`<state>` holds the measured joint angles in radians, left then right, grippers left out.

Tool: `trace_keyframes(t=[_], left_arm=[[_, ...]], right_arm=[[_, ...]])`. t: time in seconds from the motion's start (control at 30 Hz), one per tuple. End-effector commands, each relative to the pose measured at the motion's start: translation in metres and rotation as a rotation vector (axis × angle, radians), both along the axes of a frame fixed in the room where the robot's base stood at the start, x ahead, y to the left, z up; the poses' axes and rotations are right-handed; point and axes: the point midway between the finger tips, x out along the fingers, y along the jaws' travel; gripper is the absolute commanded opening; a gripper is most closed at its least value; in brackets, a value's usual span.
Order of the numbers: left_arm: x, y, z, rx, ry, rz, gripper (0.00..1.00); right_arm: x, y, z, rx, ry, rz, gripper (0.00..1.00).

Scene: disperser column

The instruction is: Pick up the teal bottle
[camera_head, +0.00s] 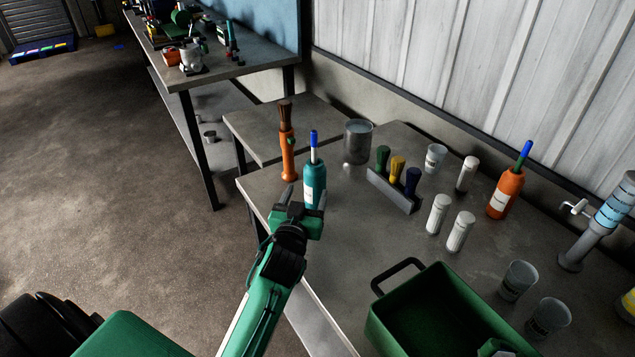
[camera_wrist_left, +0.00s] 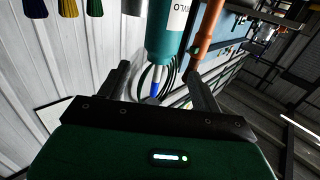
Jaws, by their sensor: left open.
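The teal bottle (camera_head: 314,182) stands upright near the left edge of the grey table, with a white and blue top and a pale label. My left gripper (camera_head: 304,199) is open at the bottle's near side, its fingertips low and close to it. In the left wrist view, the teal bottle (camera_wrist_left: 166,38) shows upside down, in the gap between the two open fingers (camera_wrist_left: 160,88). I cannot tell whether a finger touches it. The bottle's lower part is partly hidden by the gripper in the head view.
An orange-handled brush (camera_head: 288,150) stands close left of the bottle, and a grey metal cup (camera_head: 357,142) behind it to the right. A rack (camera_head: 393,190) with coloured-topped items is to the right. A green crate (camera_head: 385,322) sits at the front. An orange bottle (camera_head: 506,194) stands farther right.

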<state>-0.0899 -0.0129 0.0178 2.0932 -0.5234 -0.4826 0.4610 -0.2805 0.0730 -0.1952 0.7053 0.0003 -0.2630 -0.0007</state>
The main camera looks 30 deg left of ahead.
Motion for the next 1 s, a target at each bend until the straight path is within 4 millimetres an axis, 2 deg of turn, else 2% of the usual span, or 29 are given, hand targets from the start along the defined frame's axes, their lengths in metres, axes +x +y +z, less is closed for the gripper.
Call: trace_keyframes(t=[0.1, 0.2, 0.3, 0.37, 0.53, 0.63, 0.77, 1.0], left_arm=[[0.021, 0.006, 0.003, 0.002, 0.000, 0.001, 0.66], [0.040, 0.011, 0.003, 0.003, 0.002, 0.001, 0.66], [0.056, 0.015, 0.002, 0.002, 0.001, 0.001, 0.66], [0.063, 0.017, 0.002, 0.002, 0.001, 0.001, 0.66], [0.073, 0.020, 0.001, 0.000, 0.002, 0.001, 0.66], [0.080, 0.022, 0.002, 0.000, 0.004, 0.001, 0.66], [0.097, 0.027, 0.005, 0.002, 0.004, 0.001, 0.66], [0.121, 0.033, 0.002, 0.001, 0.004, 0.000, 0.66]], right_arm=[[-0.040, -0.008, 0.000, -0.010, 0.051, 0.001, 0.38], [-0.068, -0.015, 0.001, -0.018, 0.082, 0.005, 0.38], [-0.079, -0.020, 0.002, -0.023, 0.091, 0.007, 0.38], [-0.078, -0.021, 0.002, -0.023, 0.089, 0.008, 0.38], [-0.052, -0.020, 0.003, -0.022, 0.056, 0.009, 0.38], [-0.043, -0.017, 0.007, -0.018, 0.043, 0.009, 0.38], [-0.044, -0.011, 0.016, -0.012, 0.046, 0.007, 0.38], [-0.060, -0.004, 0.020, -0.005, 0.067, 0.004, 0.38]])
